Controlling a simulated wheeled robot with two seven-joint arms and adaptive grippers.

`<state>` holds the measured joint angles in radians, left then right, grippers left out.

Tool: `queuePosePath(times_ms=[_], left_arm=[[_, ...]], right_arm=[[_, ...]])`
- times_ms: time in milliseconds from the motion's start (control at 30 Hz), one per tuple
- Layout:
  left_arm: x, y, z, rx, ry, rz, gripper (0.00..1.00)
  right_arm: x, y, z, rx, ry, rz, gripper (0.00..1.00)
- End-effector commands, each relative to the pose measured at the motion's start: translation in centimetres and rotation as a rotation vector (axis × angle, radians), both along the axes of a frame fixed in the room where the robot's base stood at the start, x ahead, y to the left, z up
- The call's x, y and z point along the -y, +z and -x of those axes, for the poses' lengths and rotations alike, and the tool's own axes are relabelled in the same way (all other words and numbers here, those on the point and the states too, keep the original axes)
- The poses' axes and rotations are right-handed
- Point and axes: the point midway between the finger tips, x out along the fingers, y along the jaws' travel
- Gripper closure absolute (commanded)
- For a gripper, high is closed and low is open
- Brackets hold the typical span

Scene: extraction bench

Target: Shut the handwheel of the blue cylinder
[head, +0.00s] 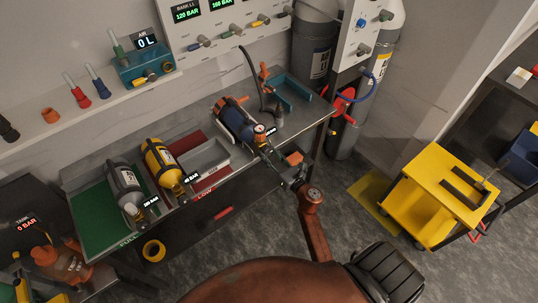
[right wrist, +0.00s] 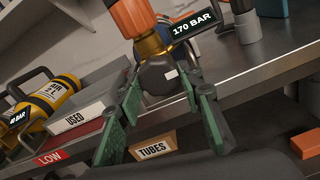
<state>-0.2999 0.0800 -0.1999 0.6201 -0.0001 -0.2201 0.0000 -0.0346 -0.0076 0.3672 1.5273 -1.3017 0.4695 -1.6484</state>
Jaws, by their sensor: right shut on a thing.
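The blue cylinder (head: 236,122) lies on the bench, its orange end at the back and its valve and gauge towards me. In the right wrist view its brass valve (right wrist: 152,45) shows beside a 170 BAR label. The dark handwheel (right wrist: 160,76) sits at the end of the valve. My right gripper (head: 278,162) reaches the valve end from the front right. In the right wrist view its green-padded fingers (right wrist: 166,88) stand either side of the handwheel, shut on it. The far side of the wheel is hidden. My left gripper is not in view.
A yellow cylinder (head: 160,160) and a grey cylinder (head: 124,186) lie further left on the bench. A grey USED tray (head: 205,160) is near. An orange block (head: 295,158) and TUBES box (right wrist: 153,146) sit below. A yellow cart (head: 436,195) stands right.

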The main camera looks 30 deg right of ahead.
Motion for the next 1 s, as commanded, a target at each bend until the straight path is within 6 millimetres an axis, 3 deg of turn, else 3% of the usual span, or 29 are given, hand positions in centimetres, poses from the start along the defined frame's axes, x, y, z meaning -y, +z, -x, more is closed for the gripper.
queuePosePath(times_ms=[167, 533, 1000], left_arm=[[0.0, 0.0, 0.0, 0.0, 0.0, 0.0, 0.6], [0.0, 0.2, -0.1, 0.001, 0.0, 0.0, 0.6], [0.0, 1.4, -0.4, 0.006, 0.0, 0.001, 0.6]], right_arm=[[0.0, 0.0, 0.0, 0.0, 0.0, 0.0, 0.9], [0.0, 0.0, 0.0, -0.006, 0.001, -0.068, 0.91], [-0.2, 0.2, 0.0, -0.034, 0.001, -0.451, 0.91]])
